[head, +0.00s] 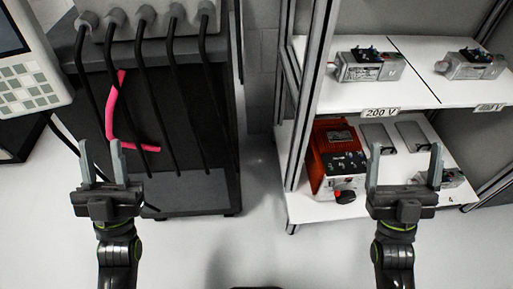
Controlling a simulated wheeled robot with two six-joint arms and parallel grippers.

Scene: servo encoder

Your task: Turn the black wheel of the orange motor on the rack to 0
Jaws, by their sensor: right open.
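The orange motor (330,141) stands on the lower shelf of the rack, at its left end. Its black wheel (346,198) is low at the motor's front, with a small red part beside it. The wheel's setting is too small to read. My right gripper (405,160) is open and empty, in front of the lower shelf and to the right of the motor. My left gripper (101,152) is open and empty, far to the left, in front of a dark cabinet. Neither gripper touches the motor.
The rack's metal post (300,125) rises left of the motor. Grey devices (368,66) stand on the upper shelf above a "200 V" label. Grey plates (414,136) lie right of the motor. The dark cabinet (200,190) carries black cables and a pink tube (112,105). Floor between is clear.

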